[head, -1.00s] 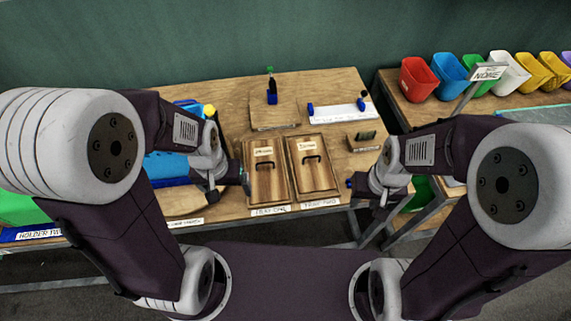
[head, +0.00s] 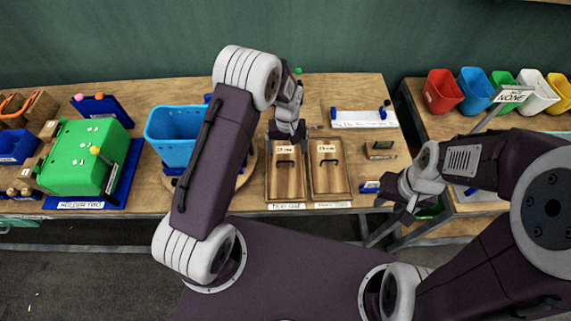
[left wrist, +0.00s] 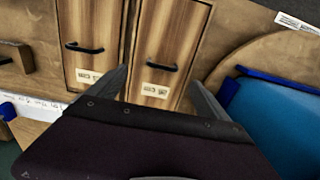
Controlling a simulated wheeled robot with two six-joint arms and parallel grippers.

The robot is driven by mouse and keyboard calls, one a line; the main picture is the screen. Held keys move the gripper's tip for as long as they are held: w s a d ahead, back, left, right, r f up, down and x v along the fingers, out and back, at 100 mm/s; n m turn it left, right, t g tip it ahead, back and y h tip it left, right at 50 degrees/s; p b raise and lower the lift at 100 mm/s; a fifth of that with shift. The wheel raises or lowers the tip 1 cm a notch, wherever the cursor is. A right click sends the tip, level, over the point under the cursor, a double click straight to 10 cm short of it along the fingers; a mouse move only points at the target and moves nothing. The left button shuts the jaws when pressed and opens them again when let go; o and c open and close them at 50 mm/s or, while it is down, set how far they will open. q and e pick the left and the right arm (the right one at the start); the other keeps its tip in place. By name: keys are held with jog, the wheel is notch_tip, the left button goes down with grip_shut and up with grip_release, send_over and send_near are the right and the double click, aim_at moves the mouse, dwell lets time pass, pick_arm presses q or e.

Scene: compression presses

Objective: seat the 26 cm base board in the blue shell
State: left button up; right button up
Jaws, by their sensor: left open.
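The blue shell (head: 172,137) stands open-topped on a round wooden plate, left of the boards; part of it shows in the left wrist view (left wrist: 285,120). Two wooden boards with black handles lie side by side: a left board (head: 285,187) and a right board (head: 328,182). Their small size labels are too blurred to tell which is 26 cm. My left gripper (head: 287,132) is open and empty above the far end of the left board. In the left wrist view its fingers (left wrist: 155,82) straddle that board's label end (left wrist: 165,45). My right gripper (head: 393,205) is near the table's front edge; its jaws are unclear.
A green shell (head: 78,150) sits on a blue holder at the left. A white labelled strip with blue ends (head: 358,119) lies behind the right board, and a small wooden block (head: 381,150) right of it. Coloured bins (head: 440,92) line the right table.

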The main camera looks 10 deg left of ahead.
aim_at(285, 164)
pick_arm(q)
notch_tip(285, 164, down, 3)
jog(key=shift+s+f+p, duration=0.15)
jog(key=shift+p, duration=0.6)
jog(key=shift+a+f, duration=0.1)
jog(key=shift+f, duration=0.3)
jog(key=f+p, duration=0.1)
jog(key=f, duration=0.1)
jog(key=f+p, duration=0.1)
jog(key=f, duration=0.1)
jog(key=shift+a+f, duration=0.2)
jog(key=shift+f, duration=0.3)
jog(key=c, duration=1.5)
jog(key=shift+w+r, duration=0.1)
jog(key=shift+w, duration=0.1)
jog(key=shift+c, duration=0.2)
